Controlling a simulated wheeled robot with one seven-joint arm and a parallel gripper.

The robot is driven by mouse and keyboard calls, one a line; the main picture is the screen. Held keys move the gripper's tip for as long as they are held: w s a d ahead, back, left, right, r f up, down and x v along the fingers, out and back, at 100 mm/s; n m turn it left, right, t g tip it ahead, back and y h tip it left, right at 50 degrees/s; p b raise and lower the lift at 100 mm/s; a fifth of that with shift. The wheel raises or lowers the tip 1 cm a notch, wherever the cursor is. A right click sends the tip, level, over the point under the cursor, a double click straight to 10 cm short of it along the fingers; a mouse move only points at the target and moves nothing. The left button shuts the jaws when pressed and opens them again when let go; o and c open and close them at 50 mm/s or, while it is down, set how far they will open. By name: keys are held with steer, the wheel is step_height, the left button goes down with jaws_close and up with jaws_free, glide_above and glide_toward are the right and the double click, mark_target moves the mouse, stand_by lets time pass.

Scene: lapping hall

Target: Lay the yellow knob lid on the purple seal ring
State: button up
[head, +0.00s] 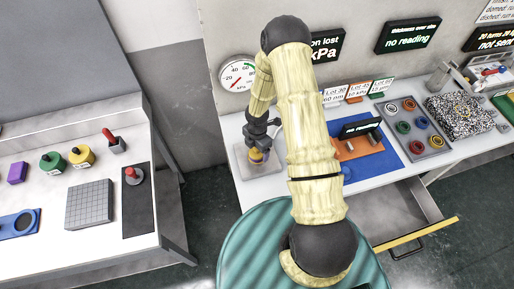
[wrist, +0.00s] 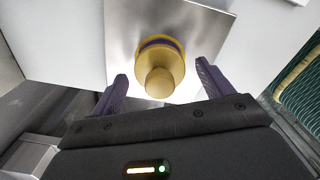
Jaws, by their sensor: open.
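The yellow knob lid (wrist: 159,68) sits on a grey square plate, its knob pointing toward my wrist camera. A thin purple band, the seal ring (wrist: 162,41), shows along the lid's far edge; the rest of it is hidden under the lid. The lid appears to lie on the ring, but I cannot tell whether it is seated evenly. In the head view the lid (head: 257,155) shows just below my gripper (head: 257,143). In the wrist view my gripper (wrist: 162,80) is open, with one finger on each side of the knob and visible gaps.
The grey plate (head: 240,165) is at the left end of the white bench. To its right are a blue mat (head: 385,163), an orange block and a tray (head: 421,148) of coloured rings. An open drawer (head: 405,215) juts out below. Another bench with a grid block (head: 90,204) stands left.

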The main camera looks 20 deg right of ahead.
step_height(320, 180, up, 12)
steer(key=b, duration=0.1)
steer(key=shift+r, duration=0.15)
stand_by(0.5)
steer(key=shift+r, duration=0.1)
steer(key=s+r+m+t, duration=0.2)
steer(key=s+r+m, duration=1.2)
steer(key=m, duration=0.9)
step_height(320, 180, up, 3)
steer(key=shift+s+r+t, duration=0.1)
steer(key=shift+s+t, duration=0.05)
steer(key=shift+t, duration=0.15)
